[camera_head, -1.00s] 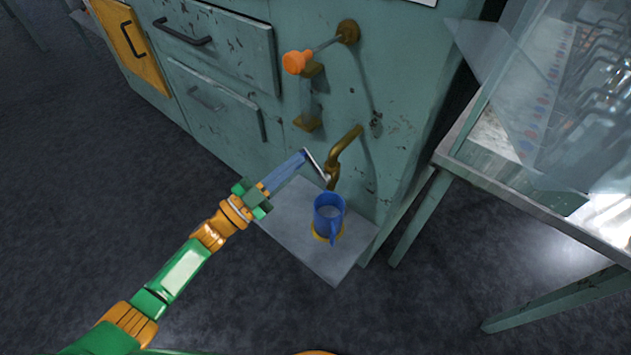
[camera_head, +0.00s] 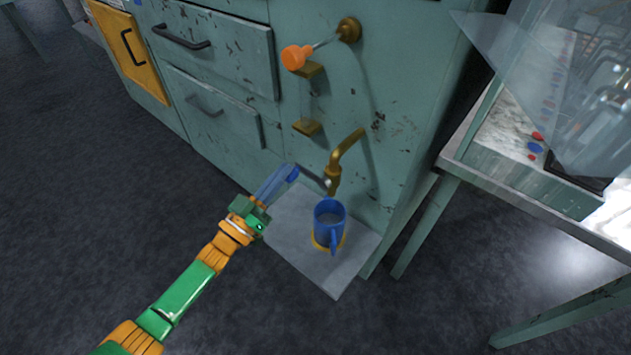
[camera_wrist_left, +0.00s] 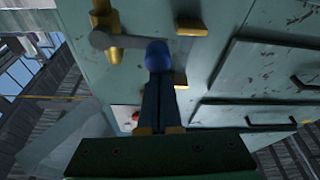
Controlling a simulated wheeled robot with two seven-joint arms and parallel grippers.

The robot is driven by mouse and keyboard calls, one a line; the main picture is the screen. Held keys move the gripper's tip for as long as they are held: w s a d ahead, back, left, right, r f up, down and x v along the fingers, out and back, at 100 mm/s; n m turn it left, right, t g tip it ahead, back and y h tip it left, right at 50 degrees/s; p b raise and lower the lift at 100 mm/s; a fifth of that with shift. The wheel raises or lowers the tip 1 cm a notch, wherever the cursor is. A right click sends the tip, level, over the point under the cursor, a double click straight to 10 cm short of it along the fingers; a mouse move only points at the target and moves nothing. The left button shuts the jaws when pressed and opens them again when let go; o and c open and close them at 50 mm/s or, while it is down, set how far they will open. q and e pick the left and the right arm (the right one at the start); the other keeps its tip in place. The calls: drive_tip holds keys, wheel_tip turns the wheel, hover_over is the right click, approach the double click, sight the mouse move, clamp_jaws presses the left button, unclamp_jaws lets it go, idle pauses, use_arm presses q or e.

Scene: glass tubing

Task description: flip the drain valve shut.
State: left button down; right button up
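The brass drain tap (camera_head: 346,148) sticks out of the green cabinet's side, its spout pointing down. Its grey lever (camera_wrist_left: 122,41) lies across the left wrist view from the brass fitting (camera_wrist_left: 106,18) toward my fingertips. In the head view most of the lever is hard to make out; a small grey end (camera_head: 327,183) shows at the spout. My left gripper (camera_head: 291,174) is left of the spout, its blue fingers together. Its tip (camera_wrist_left: 157,54) is at the lever's free end; I cannot tell whether they touch. My right gripper is out of view.
A blue mug (camera_head: 328,224) stands below the spout on a grey shelf (camera_head: 289,232). Above are an orange-knobbed lever (camera_head: 297,57) and brass brackets (camera_head: 307,127). A metal table (camera_head: 505,175) stands to the right. The floor in front is clear.

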use_arm(q)
drive_tip(key=shift+f+n, duration=0.15)
drive_tip(key=shift+n, duration=0.15)
idle(0.4)
wheel_tip(320, 180, up, 4)
drive_tip(key=p, duration=0.4)
drive_tip(key=v, duration=1)
drive_tip(key=shift+w+a+b, duration=0.25)
drive_tip(key=shift+a+b, duration=0.05)
drive_tip(key=shift+b, duration=0.05)
